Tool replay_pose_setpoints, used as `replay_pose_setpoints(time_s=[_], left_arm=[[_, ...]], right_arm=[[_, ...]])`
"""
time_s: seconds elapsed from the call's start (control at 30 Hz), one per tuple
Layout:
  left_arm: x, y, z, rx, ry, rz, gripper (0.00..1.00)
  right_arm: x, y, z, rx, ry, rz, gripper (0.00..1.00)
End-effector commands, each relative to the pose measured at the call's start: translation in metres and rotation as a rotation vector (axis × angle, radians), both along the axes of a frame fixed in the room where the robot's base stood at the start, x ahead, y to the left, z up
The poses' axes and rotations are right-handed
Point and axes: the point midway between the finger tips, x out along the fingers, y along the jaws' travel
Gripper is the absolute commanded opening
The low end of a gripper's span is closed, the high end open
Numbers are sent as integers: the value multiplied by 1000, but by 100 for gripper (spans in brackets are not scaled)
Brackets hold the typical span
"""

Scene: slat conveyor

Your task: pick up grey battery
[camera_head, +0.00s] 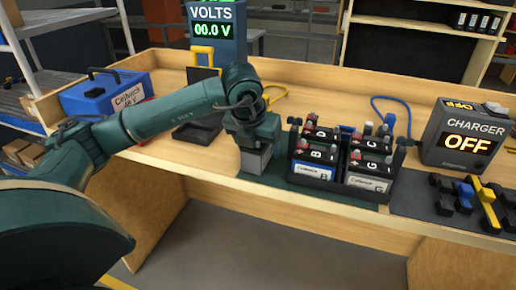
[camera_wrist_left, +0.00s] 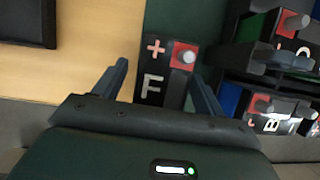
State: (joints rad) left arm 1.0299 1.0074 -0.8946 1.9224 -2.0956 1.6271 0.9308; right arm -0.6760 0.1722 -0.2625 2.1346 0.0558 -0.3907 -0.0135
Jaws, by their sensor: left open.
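A grey battery (camera_head: 256,161) stands on the dark green mat, left of the black battery rack, mostly under my left gripper. In the left wrist view the top of this battery (camera_wrist_left: 167,72) shows a plus sign, a letter F and a red terminal with a grey post. My left gripper (camera_head: 252,146) points down over it. In the left wrist view the open fingers (camera_wrist_left: 160,80) lie on either side of the battery top, with a gap visible. Whether they touch it is hidden. My right gripper is not in view.
The black rack (camera_head: 313,172) holds several lettered batteries close to the right. A charger (camera_head: 466,138) reading OFF stands further right, beside blue and yellow clamps. A black tray (camera_head: 196,131), a blue case (camera_head: 105,95) and a voltmeter (camera_head: 216,27) are left and behind.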

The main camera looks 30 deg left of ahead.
Motion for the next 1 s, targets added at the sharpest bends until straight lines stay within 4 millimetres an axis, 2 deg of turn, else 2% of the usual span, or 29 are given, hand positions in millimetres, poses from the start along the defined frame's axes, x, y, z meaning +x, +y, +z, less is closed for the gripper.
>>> replay_pose_setpoints(time_s=[0.2, 0.87, 1.0], left_arm=[[0, 0, -1, 0, 0, -1, 70], [0, 0, 0, 0, -1, -1, 16], [1, 0, 1, 0, -3, 0, 16]], right_arm=[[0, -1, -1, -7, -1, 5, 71], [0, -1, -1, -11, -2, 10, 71], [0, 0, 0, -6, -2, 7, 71]])
